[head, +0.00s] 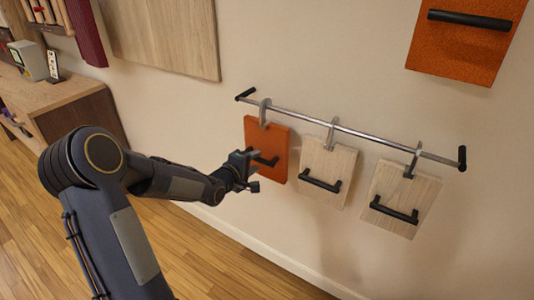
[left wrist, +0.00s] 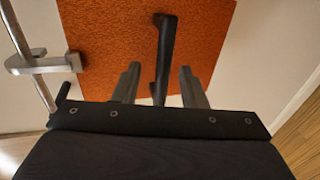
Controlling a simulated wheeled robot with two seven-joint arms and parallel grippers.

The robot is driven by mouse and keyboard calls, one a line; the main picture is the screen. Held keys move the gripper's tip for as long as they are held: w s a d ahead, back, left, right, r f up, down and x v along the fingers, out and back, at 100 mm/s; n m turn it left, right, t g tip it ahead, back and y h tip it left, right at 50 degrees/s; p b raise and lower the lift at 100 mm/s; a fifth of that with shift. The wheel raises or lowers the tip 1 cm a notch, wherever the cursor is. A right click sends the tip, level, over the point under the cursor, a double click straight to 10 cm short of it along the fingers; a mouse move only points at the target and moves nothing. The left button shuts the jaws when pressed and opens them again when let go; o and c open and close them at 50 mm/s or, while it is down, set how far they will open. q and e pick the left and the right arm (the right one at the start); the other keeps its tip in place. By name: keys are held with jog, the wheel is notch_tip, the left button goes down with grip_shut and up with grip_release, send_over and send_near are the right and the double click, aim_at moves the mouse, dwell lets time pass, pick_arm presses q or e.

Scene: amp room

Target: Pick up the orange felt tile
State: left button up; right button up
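The orange felt tile (head: 280,142) hangs by a grey hook (head: 263,112) from a metal rail (head: 310,119) on the wall, at the rail's left end. It has a black bar handle (head: 265,159). My left gripper (head: 252,168) is at the tile's handle. In the left wrist view the tile (left wrist: 210,35) fills the top, and its handle (left wrist: 164,50) runs between the two open fingers of my left gripper (left wrist: 160,85), with a gap on each side. My right gripper is in neither view.
Two pale wood tiles (head: 327,165) (head: 405,193) with black handles hang to the right on the same rail. A larger orange panel (head: 455,55) with a black handle is on the wall at upper right. A wooden cabinet (head: 60,105) stands at left. The floor (head: 210,262) below is clear.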

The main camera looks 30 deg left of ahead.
aim_at(258, 160)
pick_arm(q)
jog(key=x, duration=0.3)
jog(key=shift+w+f, duration=0.3)
jog(key=shift+r, duration=0.1)
grip_shut()
